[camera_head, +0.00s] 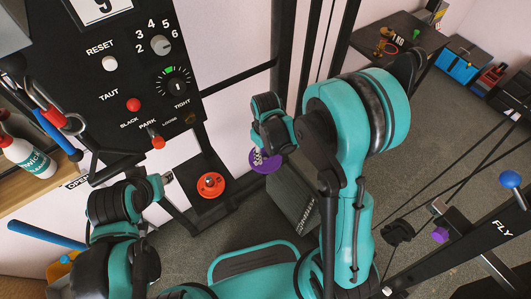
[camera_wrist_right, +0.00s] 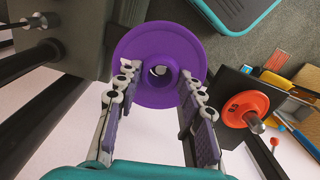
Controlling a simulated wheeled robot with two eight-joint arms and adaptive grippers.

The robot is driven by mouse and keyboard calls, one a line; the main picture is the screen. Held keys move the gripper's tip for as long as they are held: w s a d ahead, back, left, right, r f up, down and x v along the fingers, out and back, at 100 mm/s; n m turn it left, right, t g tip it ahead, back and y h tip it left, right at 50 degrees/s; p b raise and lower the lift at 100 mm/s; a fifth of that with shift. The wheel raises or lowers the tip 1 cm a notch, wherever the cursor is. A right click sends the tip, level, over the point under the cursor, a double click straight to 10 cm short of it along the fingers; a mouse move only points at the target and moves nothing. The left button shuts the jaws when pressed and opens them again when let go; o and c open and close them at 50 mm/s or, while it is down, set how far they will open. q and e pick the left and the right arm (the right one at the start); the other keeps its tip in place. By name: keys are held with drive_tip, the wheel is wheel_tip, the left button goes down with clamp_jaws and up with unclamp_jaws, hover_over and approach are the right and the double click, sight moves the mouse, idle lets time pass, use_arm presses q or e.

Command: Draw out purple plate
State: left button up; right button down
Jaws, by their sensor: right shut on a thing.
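The purple plate (camera_head: 258,166) is a round disc seen partly behind my right gripper (camera_head: 263,151) in the head view. In the right wrist view the purple plate (camera_wrist_right: 148,35) faces me, with a raised hub and a central hole. My right gripper (camera_wrist_right: 159,82) has a finger on each side of that hub and is shut on it. A pale spot shows inside the hole; I cannot tell what it is. My left gripper (camera_head: 160,181) is at the lower left, apart from the plate, its fingers too small to judge.
An orange plate (camera_head: 205,192) sits on a black base left of the purple plate; it also shows in the wrist view (camera_wrist_right: 238,106). A dark grey block (camera_head: 297,205) stands close below right of my right gripper. A black control panel (camera_head: 90,80) and upright posts stand behind.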

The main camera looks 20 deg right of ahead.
drive_tip(key=shift+r+p, duration=1.1)
drive_tip(key=shift+r, duration=0.6)
